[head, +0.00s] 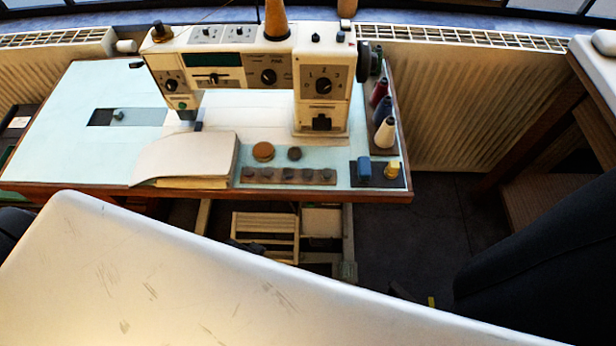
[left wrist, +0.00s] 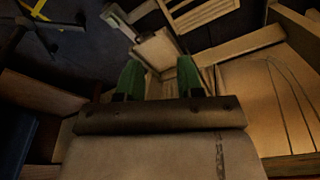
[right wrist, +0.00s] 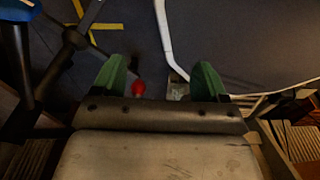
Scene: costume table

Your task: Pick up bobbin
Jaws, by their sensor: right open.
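On the sewing table, a blue block-like piece (head: 364,168) and a small yellow spool-like piece (head: 392,170) sit at the front right corner. A brown disc (head: 263,151) and a dark disc (head: 294,153) lie near the front middle. I cannot tell for sure which of these small things is the bobbin. My left gripper (left wrist: 160,78) has its green fingers apart with nothing held. My right gripper (right wrist: 158,78) is open and empty above the dark floor. Neither gripper shows in the head view, and neither wrist view shows the tabletop pieces.
A sewing machine (head: 323,88) stands across the table (head: 75,105). Several thread cones, including a white one (head: 385,133), stand at the right edge. Dark floor (head: 415,235) is open right of the table.

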